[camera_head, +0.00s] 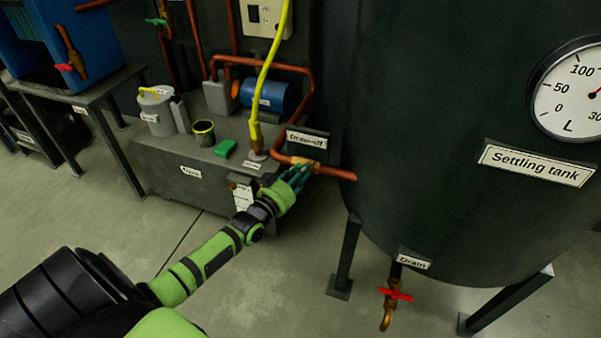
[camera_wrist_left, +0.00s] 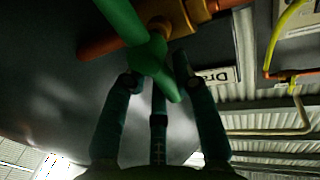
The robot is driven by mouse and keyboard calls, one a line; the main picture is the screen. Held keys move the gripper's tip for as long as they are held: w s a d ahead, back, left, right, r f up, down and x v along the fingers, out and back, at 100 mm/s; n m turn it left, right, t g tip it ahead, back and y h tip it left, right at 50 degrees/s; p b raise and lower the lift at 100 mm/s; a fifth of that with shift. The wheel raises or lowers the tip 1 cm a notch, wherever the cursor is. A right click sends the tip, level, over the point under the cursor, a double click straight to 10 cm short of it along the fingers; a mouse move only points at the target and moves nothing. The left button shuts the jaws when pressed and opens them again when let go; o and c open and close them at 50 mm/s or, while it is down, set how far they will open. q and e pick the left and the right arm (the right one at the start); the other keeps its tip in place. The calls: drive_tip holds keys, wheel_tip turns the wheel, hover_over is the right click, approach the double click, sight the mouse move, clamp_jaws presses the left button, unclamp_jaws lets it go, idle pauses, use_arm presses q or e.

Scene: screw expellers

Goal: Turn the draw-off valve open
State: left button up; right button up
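The draw-off valve (camera_head: 316,166) sits on a copper pipe at the left side of the settling tank (camera_head: 440,120), just below the "Draw-off" label (camera_head: 307,139). In the left wrist view its brass body (camera_wrist_left: 182,16) carries a green lever handle (camera_wrist_left: 150,52) that lies slantwise across the pipe. My left gripper (camera_head: 297,172) is at the valve, its teal fingers around the handle. In the left wrist view the fingers (camera_wrist_left: 158,80) stand apart with the handle's lower end between them. A gap shows beside the right finger; contact at the left fingertip is unclear. My right gripper is out of view.
A drain valve with a red handle (camera_head: 396,294) hangs under the tank.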

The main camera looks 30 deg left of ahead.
use_arm(q)
clamp_jaws()
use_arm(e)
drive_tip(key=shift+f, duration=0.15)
use_arm(q)
drive_tip(key=shift+n, duration=0.3)
drive_tip(key=n+b, duration=0.1)
drive_tip(key=a+n+t+b, duration=0.1)
drive_tip(key=n, duration=0.1)
drive_tip(key=shift+s+f+n, duration=0.1)
drive_tip(key=shift+s+n, duration=0.05)
drive_tip(key=shift+n, duration=0.15)
drive_tip(key=shift+s+a+f+n+t+y+b, duration=0.1)
drive_tip(key=shift+a+f+n+t+y+b, duration=0.2)
drive_tip(key=shift+n+y+b, duration=1.6)
drive_tip(key=shift+s+a+f+n+t+h+b, duration=0.15)
drive_tip(key=shift+a+f+n, duration=0.25)
drive_tip(key=shift+n, duration=3.3)
drive_tip(key=shift+a+f+n+t+y+b, duration=0.35)
drive_tip(key=shift+n+y+b, duration=0.6)
drive_tip(key=shift+n, duration=1.85)
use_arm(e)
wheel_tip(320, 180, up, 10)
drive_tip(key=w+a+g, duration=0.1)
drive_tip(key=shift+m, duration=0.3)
use_arm(q)
drive_tip(key=shift+r, duration=0.1)
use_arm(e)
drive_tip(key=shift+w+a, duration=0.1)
